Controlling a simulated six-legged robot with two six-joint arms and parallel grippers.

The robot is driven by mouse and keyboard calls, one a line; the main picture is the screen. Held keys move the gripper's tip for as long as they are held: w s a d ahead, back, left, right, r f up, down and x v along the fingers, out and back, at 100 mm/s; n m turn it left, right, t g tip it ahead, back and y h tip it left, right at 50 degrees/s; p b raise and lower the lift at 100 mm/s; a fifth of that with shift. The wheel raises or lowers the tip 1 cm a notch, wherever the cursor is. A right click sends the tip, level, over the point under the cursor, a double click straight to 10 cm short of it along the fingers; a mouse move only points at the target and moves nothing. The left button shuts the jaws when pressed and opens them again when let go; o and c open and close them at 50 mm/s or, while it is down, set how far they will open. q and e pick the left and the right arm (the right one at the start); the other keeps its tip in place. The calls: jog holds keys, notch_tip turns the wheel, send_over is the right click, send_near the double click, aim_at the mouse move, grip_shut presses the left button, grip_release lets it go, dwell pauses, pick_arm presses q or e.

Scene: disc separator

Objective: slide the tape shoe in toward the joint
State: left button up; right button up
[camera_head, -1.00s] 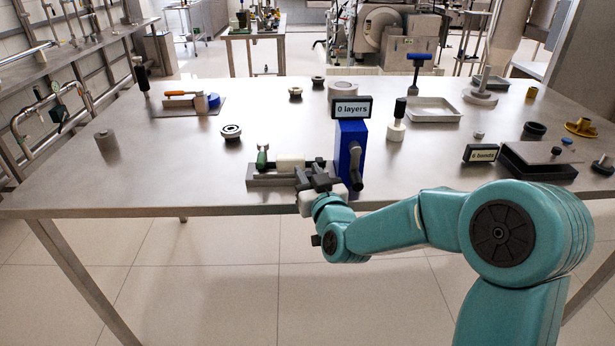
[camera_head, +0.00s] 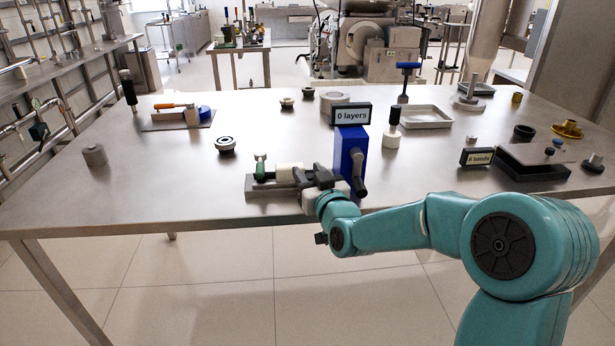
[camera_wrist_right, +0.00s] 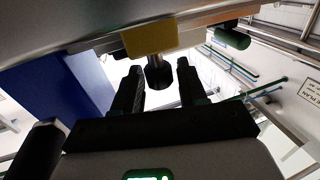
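On the table's front edge, a grey fixture base (camera_head: 262,188) carries a green-handled part (camera_head: 261,170) and a white cylinder (camera_head: 289,172). A blue box (camera_head: 343,152) with a crank stands just right of it. My right gripper (camera_head: 308,178) is at the fixture's right end, beside the white cylinder. In the right wrist view its two dark fingers (camera_wrist_right: 160,90) are apart. A dark round knob (camera_wrist_right: 158,72) under a yellow block (camera_wrist_right: 149,39) lies ahead between them, with gaps visible. I cannot tell for sure which part is the tape shoe. My left gripper is out of view.
A display reading "0 layers" (camera_head: 351,114) tops the blue box. A black-handled white tool (camera_head: 392,130) and a tray (camera_head: 428,117) stand to the right. The table's left front (camera_head: 150,200) is clear.

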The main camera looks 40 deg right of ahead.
jog(key=shift+w+f, duration=0.1)
jog(key=shift+f, duration=0.1)
jog(key=shift+s, duration=0.25)
jog(key=shift+s+a, duration=0.1)
jog(key=shift+s, duration=0.15)
jog(key=b+v, duration=0.5)
jog(key=v, duration=1)
jog(key=shift+s+a+r, duration=0.1)
jog(key=shift+s, duration=0.1)
